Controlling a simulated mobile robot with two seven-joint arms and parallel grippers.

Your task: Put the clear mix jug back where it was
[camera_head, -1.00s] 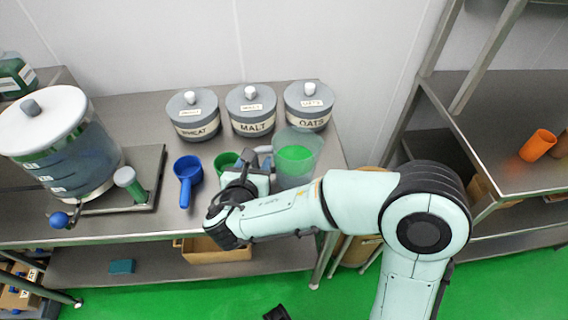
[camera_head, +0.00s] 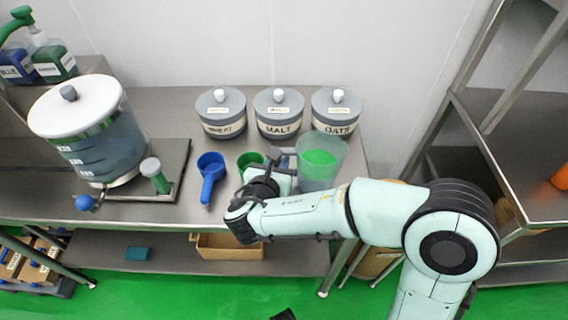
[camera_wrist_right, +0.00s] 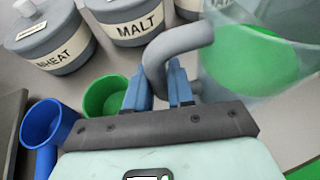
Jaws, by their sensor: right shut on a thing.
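The clear mix jug (camera_head: 322,165) stands upright at the right end of the steel table, in front of the OATS canister, with green contents inside. It also shows at the upper right of the right wrist view (camera_wrist_right: 255,60). My right gripper (camera_head: 278,163) is at the jug's left side. In the right wrist view its blue fingers (camera_wrist_right: 165,88) are shut on the jug's grey handle (camera_wrist_right: 180,42). The jug's base is partly hidden by my arm, and I cannot tell whether it touches the tabletop.
WHEAT (camera_head: 221,112), MALT (camera_head: 278,113) and OATS (camera_head: 336,111) canisters stand behind the jug. A blue scoop (camera_head: 210,170) and a green cup (camera_head: 250,160) are left of my gripper. A large dispenser (camera_head: 95,135) stands farther left. The table's front edge is close.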

